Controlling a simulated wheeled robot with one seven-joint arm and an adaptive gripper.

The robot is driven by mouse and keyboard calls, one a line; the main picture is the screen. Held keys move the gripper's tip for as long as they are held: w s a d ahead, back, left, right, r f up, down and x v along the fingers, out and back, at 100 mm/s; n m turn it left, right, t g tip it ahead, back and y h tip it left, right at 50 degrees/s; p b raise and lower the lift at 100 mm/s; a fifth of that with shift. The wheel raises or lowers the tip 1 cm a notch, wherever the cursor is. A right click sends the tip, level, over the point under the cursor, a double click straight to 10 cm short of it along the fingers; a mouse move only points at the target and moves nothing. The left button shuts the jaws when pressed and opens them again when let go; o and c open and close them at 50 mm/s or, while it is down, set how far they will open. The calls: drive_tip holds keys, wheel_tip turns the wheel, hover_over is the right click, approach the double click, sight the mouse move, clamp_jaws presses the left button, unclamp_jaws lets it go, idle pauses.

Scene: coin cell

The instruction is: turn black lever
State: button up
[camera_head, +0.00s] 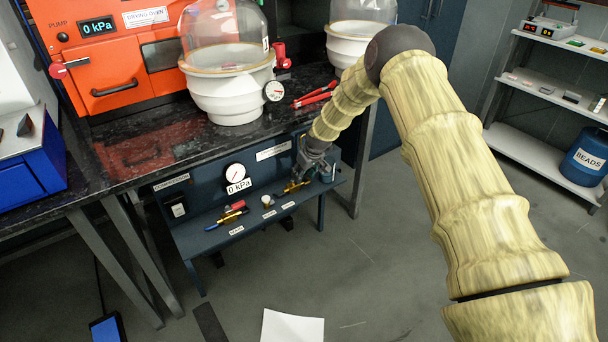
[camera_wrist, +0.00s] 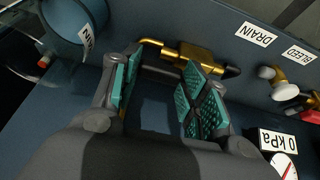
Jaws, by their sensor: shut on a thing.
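A brass valve (camera_wrist: 185,52) sits on the dark blue panel by the DRAIN label in the wrist view. In the head view the brass valve (camera_head: 291,186) is small, at the right part of the panel's shelf. My gripper (camera_wrist: 160,90) is at the valve, its teal-padded fingers on either side of the lever area and shut on the lever. The fingers hide much of the contact. My gripper (camera_head: 315,165) also shows in the head view, pointing down at the shelf.
The bleed valve (camera_wrist: 270,73) and a pressure gauge (camera_wrist: 284,166) reading 0 kPa are close on the right in the wrist view. A blue cylinder (camera_wrist: 72,22) is at the left. The black bench (camera_head: 150,155) overhangs the panel; open floor lies in front.

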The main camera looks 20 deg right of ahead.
idle(0.4)
drive_tip(key=o, duration=1)
drive_tip(key=v, duration=1.2)
drive_tip(key=shift+w, duration=0.15)
